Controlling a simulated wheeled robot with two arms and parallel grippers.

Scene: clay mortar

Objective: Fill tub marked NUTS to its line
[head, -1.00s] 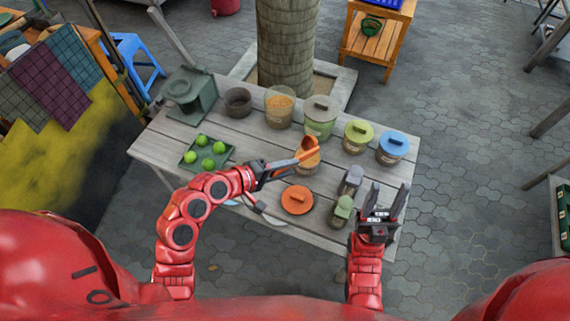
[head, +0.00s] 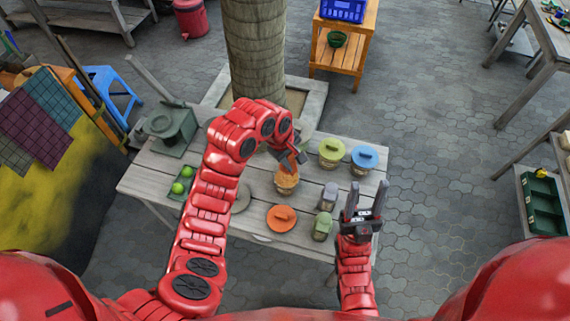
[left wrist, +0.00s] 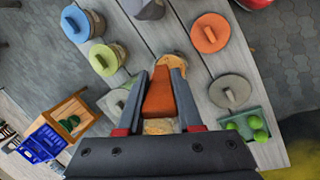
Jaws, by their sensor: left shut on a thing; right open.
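My left gripper (head: 298,157) is shut on the handle of an orange scoop (left wrist: 158,95), which fills the gap between its fingers in the left wrist view. It is just above and behind a small open tub (head: 287,181) with orange-brown contents; this tub is partly hidden in the left wrist view (left wrist: 173,61). The scoop's bowl is not clear. I cannot read NUTS or a fill line. My right gripper (head: 364,200) is open and empty at the table's right edge.
On the table are a green-lidded tub (head: 331,152), a blue-lidded tub (head: 364,160), two small jars (head: 328,196) (head: 322,227), an orange lid (head: 282,218) and a grey lid (left wrist: 229,92). Limes lie in a green tray (left wrist: 245,122). A trunk (head: 257,55) stands behind.

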